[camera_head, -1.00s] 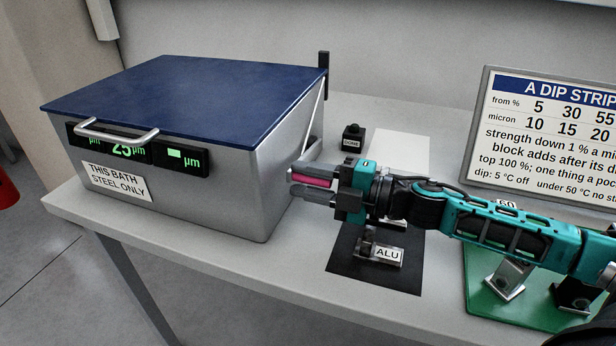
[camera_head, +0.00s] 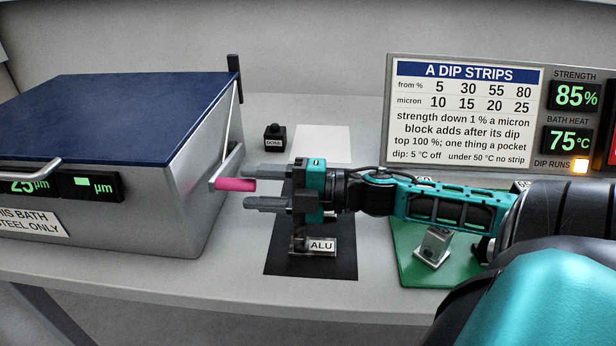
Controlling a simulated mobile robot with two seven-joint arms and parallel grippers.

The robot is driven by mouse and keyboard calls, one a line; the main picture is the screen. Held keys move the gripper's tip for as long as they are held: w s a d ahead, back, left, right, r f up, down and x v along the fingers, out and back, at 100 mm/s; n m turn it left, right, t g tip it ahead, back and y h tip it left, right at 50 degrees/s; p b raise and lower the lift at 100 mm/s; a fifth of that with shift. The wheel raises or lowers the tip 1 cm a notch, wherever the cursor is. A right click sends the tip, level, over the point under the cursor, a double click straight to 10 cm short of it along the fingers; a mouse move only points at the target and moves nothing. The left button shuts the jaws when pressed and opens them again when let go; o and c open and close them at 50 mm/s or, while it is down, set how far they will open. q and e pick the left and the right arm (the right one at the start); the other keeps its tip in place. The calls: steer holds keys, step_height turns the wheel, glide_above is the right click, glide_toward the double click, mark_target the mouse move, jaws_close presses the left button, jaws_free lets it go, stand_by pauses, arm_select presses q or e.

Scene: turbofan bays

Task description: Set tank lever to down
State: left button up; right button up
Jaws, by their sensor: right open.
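The tank (camera_head: 170,215) is a grey metal bath with a closed blue lid (camera_head: 120,115) at the left. Its lever (camera_head: 235,184) has a pink grip and sticks out from the tank's right side on a metal crank arm that slopes up from the grip. My right gripper (camera_head: 254,188) points left, just right of the pink grip. My left gripper is not in view.
A black mat (camera_head: 310,262) holds a metal piece labelled ALU (camera_head: 320,245) below my right gripper. A small black block (camera_head: 274,137) and a white sheet (camera_head: 322,144) lie behind. A green mat (camera_head: 415,262) with metal blocks lies right. The sign board (camera_head: 466,115) shows 85% and 75 °C.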

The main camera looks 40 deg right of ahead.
steer(key=p+v, duration=0.1)
steer(key=v, duration=0.5)
steer(key=shift+s+d+p, duration=0.2)
steer(key=shift+s+p, duration=0.05)
steer(key=shift+p, duration=0.05)
steer(key=shift+s+d, duration=0.5)
steer(key=shift+s, duration=0.05)
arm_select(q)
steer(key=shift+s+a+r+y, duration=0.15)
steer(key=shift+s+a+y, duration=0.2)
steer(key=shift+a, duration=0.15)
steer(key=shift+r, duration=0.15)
